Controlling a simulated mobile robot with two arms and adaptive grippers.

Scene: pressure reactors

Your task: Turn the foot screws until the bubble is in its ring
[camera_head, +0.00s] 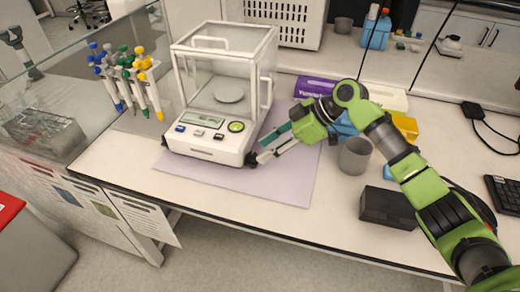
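An analytical balance (214,146) with a glass draft shield stands on a lilac mat (285,188). A round yellow-green level (236,126) with a dark rim sits at the right of its front panel; the bubble is too small to place. A black foot screw (251,160) shows under the balance's front right corner, and another dark foot (165,142) shows at the front left. My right gripper (262,153) reaches in from the right, with its fingertips at the front right foot screw. I cannot tell whether they grip it. My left gripper is out of view.
Pipettes on a stand (130,75) are left of the balance. A grey cup (355,156), a black box (388,207) and a purple box (315,87) stand to the right and behind. The bench front edge is close; the mat's front right is clear.

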